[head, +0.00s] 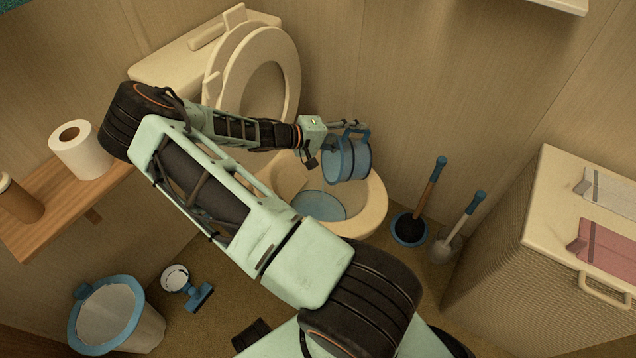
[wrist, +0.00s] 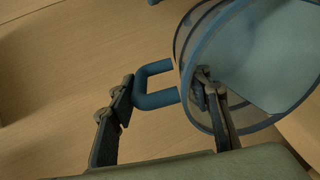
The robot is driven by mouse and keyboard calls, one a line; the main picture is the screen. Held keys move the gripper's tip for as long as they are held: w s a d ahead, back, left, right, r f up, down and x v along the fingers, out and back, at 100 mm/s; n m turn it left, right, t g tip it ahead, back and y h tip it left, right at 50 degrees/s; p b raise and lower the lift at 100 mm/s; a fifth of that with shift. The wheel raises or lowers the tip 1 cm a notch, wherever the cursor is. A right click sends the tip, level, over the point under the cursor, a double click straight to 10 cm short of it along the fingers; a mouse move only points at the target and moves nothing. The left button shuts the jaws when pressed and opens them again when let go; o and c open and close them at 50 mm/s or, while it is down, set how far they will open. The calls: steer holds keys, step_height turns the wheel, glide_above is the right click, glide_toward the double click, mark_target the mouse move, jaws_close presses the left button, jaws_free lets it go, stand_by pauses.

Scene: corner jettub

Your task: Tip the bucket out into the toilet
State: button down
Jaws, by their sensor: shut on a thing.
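A blue, see-through bucket (head: 347,162) is held in the air above the right part of the toilet bowl. It looks slightly tilted in the head view. My gripper (head: 340,135) is shut on it at its blue side handle (wrist: 152,84). In the wrist view the bucket wall (wrist: 190,40) is at the upper right, with one finger against it and the other beyond the handle. Pale blue shows through the bucket; I cannot tell if it is the bucket's contents or the toilet's water. The toilet (head: 374,209) has its lid raised, and pale blue water (head: 318,205) shows in the bowl.
A brush in a blue-rimmed holder (head: 409,229) and a small shovel (head: 447,246) stand right of the toilet. A cabinet (head: 490,240) is at the far right. A wooden shelf (head: 50,222) with a paper roll (head: 80,150) is left. A bin (head: 135,325) stands below.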

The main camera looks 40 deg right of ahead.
mark_target(340, 141)
steer(key=shift+w+a+r+h+b, duration=0.2)
steer(key=shift+w+a+h+b, duration=0.1)
steer(key=shift+a, duration=0.2)
steer(key=shift+a+r, duration=0.1)
steer(key=shift+a, duration=0.15)
steer(key=shift+w+a+r+g+h+b, duration=0.15)
steer(key=shift+w+a+g+h+b, duration=0.05)
steer(key=shift+a+h+b, duration=0.25)
steer(key=shift+w+a+r+g+h+b, duration=0.2)
steer(key=shift+a+h+b, duration=0.15)
steer(key=shift+a+b, duration=0.2)
